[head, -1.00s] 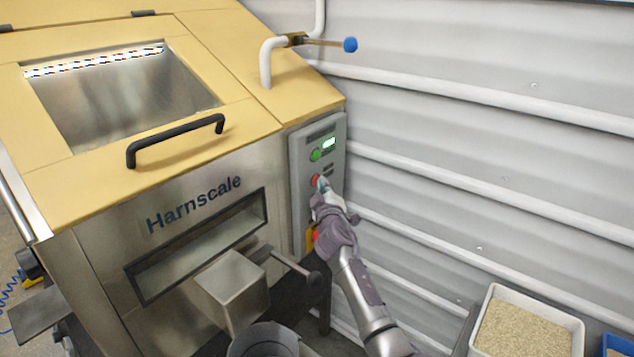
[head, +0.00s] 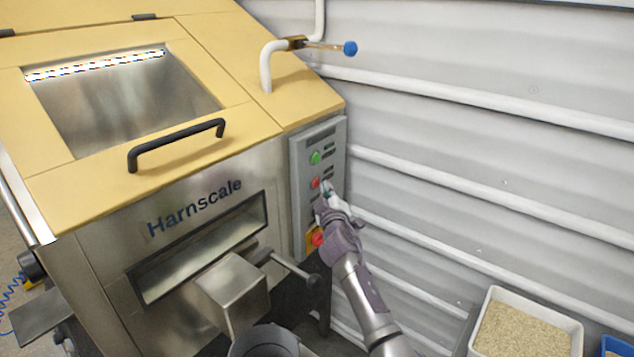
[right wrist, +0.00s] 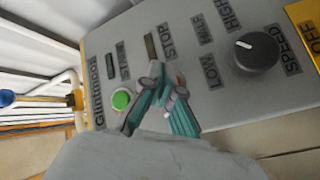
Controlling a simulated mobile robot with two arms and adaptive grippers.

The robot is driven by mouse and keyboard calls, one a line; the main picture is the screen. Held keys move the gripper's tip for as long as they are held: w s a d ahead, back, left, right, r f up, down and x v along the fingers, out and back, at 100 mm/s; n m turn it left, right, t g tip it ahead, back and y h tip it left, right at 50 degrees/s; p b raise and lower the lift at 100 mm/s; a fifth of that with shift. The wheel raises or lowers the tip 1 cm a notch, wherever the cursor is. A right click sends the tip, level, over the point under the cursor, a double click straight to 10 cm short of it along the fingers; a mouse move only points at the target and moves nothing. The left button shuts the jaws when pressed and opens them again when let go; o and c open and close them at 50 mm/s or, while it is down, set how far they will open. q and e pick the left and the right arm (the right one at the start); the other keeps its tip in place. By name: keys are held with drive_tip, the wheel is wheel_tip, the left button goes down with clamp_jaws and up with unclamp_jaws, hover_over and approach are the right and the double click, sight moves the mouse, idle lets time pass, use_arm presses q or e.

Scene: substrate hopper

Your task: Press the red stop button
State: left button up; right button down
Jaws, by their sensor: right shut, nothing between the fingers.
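The red stop button (head: 315,183) is on the grey control panel (head: 299,160) at the machine's right front, below a green button (head: 315,158). My right gripper (head: 326,188) is shut and empty, its tips just right of the red button, with a small gap seemingly between them. In the right wrist view the closed teal-padded fingers (right wrist: 160,78) are in front of the panel below the STOP label (right wrist: 167,40). They hide most of the red button there. My left gripper is not in view.
A black speed knob (right wrist: 255,52) and a red switch on a yellow plate (head: 318,238) are also on the panel. A metal chute (head: 232,288) juts out at the left. A grain tray (head: 525,330) is at lower right, beside the corrugated wall.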

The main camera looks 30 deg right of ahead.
drive_tip(key=s, duration=0.1)
drive_tip(key=s+d+p, duration=0.1)
drive_tip(key=s, duration=0.1)
drive_tip(key=s+d+p, duration=0.1)
drive_tip(key=shift+s, duration=0.35)
idle(0.9)
drive_tip(key=s+a+f+g+y, duration=0.25)
drive_tip(key=s+f, duration=0.35)
drive_tip(key=f, duration=0.7)
drive_tip(key=s+a+f+g+y, duration=0.1)
drive_tip(key=s+a+f+g, duration=0.3)
drive_tip(key=f, duration=0.9)
drive_tip(key=s+a+f+g+y, duration=0.15)
drive_tip(key=s+a+f, duration=0.4)
drive_tip(key=f, duration=0.75)
drive_tip(key=s+a+f+m+g+y, duration=0.1)
drive_tip(key=s+a+f+g, duration=0.1)
drive_tip(key=s+f, duration=0.7)
drive_tip(key=s+a+f+m+g+y, duration=0.15)
drive_tip(key=s+f, duration=0.35)
drive_tip(key=s, duration=0.8)
drive_tip(key=s+a+f+g, duration=0.2)
drive_tip(key=s+f, duration=0.1)
drive_tip(key=s, duration=0.8)
drive_tip(key=s+a+f+g, duration=0.2)
drive_tip(key=s+f+g, duration=0.1)
drive_tip(key=s, duration=0.7)
drive_tip(key=shift+s, duration=0.35)
